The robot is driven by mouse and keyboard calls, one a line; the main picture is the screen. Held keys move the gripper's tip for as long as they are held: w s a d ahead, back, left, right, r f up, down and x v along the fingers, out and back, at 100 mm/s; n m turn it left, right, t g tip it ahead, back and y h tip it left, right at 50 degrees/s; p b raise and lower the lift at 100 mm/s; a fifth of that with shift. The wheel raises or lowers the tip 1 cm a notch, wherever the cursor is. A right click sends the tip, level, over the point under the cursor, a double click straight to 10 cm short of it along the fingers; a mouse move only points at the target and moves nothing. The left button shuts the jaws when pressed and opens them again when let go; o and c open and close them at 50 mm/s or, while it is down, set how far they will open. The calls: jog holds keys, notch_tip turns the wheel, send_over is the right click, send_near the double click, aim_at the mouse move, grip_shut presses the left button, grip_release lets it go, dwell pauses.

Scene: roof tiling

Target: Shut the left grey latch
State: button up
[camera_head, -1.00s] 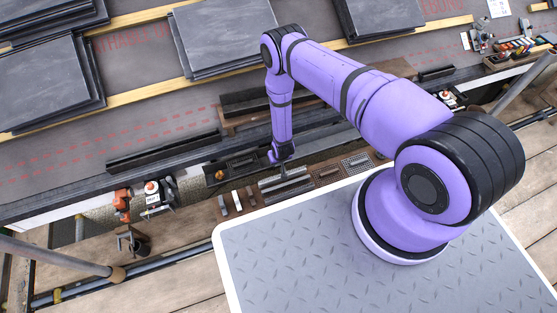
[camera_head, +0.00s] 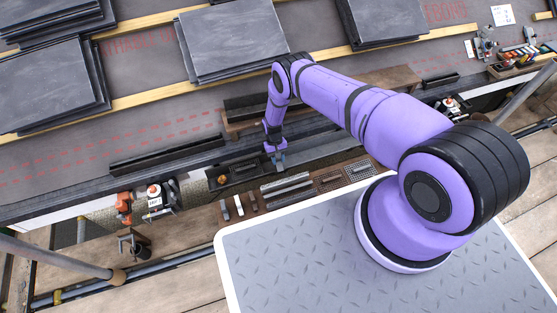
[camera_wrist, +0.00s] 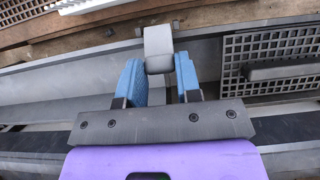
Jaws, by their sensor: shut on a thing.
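In the wrist view a light grey block with a rounded end (camera_wrist: 158,48), which appears to be the left grey latch, sits between the blue fingertips of my gripper (camera_wrist: 159,75). The fingers are closed on its sides. It lies over a long grey channel (camera_wrist: 220,58). In the head view my gripper (camera_head: 278,160) points down at the dark gutter strip along the roof's lower edge. The latch is too small and too covered by my gripper to make out there. A second grey latch cannot be made out.
A black tray (camera_head: 238,172) is left of my gripper. Stacked slates (camera_head: 228,38) lie on the roof behind.

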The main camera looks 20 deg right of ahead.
jog(key=shift+w+f+g, duration=0.25)
jog(key=shift+g, duration=0.55)
jog(key=o, duration=0.9)
jog(key=r, duration=0.3)
jog(key=shift+s+r, duration=0.25)
jog(key=shift+r, duration=0.05)
jog(key=s, duration=0.5)
jog(key=s+r, duration=0.1)
jog(key=s, duration=0.9)
jog(key=shift+s+r, duration=0.15)
jog(key=shift+s, duration=0.05)
